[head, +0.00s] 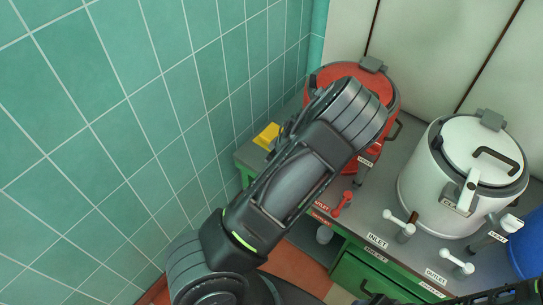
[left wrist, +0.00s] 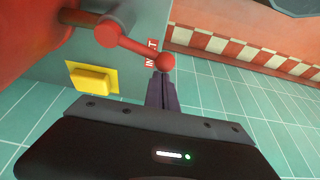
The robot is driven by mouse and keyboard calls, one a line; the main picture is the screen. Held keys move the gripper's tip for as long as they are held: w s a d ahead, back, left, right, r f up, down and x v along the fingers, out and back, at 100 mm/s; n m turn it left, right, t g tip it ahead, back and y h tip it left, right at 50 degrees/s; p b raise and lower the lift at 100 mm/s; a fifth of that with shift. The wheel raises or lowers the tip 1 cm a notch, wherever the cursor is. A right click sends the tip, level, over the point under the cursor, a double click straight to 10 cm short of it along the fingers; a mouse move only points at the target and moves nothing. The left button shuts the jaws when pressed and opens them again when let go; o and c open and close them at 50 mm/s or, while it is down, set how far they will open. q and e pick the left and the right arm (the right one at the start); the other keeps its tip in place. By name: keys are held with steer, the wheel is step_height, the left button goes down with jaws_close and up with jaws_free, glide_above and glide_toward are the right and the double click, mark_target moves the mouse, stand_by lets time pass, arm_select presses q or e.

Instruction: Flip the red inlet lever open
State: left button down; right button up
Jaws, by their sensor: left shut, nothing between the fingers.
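In the left wrist view the red inlet lever (left wrist: 135,46) runs from a round red pivot to a red ball end, beside a partly covered red label (left wrist: 151,50). My left gripper (left wrist: 164,78) is shut and empty, with its fingertips right at the ball; I cannot tell whether they touch it. The red kettle (head: 330,78) stands at the back in the head view, partly covered by my left arm. That arm hides the inlet lever and the left fingers there. A dark part of my right arm shows at the bottom right edge; its fingers cannot be made out.
A yellow block (head: 267,136) sits at the counter's left end, near the tiled wall. A red outlet lever (head: 342,203) is at the counter's front. A white kettle (head: 420,180) with white levers (head: 400,222) stands to the right. A blue kettle (head: 528,245) is at the right edge.

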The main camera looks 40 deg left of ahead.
arm_select(q)
steer(key=shift+s+d+n, duration=0.15)
steer(key=shift+d+n, duration=0.4)
steer(key=shift+n, duration=0.15)
steer(key=shift+s+d+g, duration=0.15)
steer(key=shift+d+g, duration=0.15)
steer(key=shift+d, duration=0.3)
step_height(320, 180, up, 10)
steer(key=shift+a, duration=0.3)
steer(key=shift+s, duration=0.15)
stand_by(0.5)
